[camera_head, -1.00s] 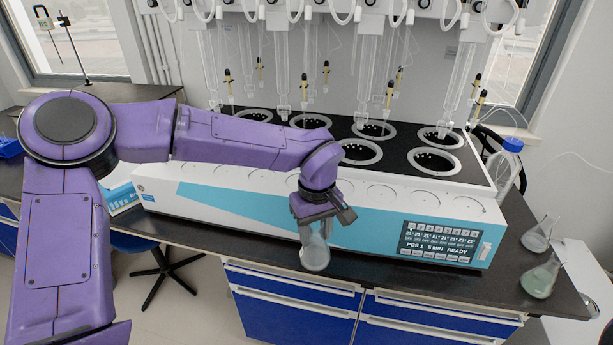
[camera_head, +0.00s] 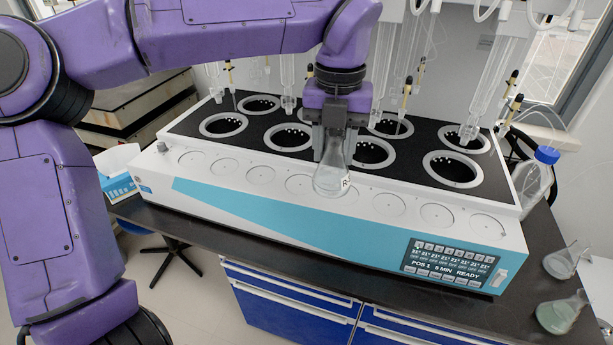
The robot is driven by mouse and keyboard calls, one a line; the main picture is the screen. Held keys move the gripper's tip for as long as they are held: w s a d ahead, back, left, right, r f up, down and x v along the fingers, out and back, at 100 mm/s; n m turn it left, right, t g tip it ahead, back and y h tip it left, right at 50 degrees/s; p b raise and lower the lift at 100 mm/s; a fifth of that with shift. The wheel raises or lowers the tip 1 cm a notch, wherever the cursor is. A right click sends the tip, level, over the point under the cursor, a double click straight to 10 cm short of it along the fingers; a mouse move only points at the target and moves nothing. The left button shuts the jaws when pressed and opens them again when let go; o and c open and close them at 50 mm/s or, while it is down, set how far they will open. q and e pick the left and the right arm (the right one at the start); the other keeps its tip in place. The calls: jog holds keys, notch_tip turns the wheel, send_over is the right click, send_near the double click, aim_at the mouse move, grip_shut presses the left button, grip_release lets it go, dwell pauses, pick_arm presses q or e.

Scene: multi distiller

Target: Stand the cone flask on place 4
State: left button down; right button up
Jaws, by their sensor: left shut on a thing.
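My left gripper (camera_head: 336,132) is shut on the neck of a clear glass cone flask (camera_head: 332,178). No place numbers are readable. My right gripper is not in view.
Several ringed wells (camera_head: 374,153) sit in the black top behind the flask, with glass tubes hanging above. Two flasks (camera_head: 560,313) stand on the dark bench at right, near a blue-capped bottle (camera_head: 533,180). The other ledge places look empty.

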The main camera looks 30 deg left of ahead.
pick_arm(q)
jog(key=r+n, duration=0.1)
jog(key=n, duration=0.1)
jog(key=shift+w+d+r+n, duration=0.1)
jog(key=shift+w+r+n, duration=0.1)
jog(key=shift+r+n, duration=0.15)
jog(key=shift+w, duration=0.1)
jog(key=w+a+f+p, duration=0.2)
jog(key=a+f, duration=0.2)
jog(key=w+a+f+p, duration=0.2)
jog(key=a+f, duration=0.2)
jog(key=w+a+f+p, duration=0.2)
jog(key=a+f, duration=0.2)
jog(key=f, duration=0.1)
jog(key=shift+w, duration=0.4)
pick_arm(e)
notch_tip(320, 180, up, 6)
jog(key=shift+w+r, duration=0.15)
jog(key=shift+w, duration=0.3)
pick_arm(q)
jog(key=c, duration=0.6)
grip_release()
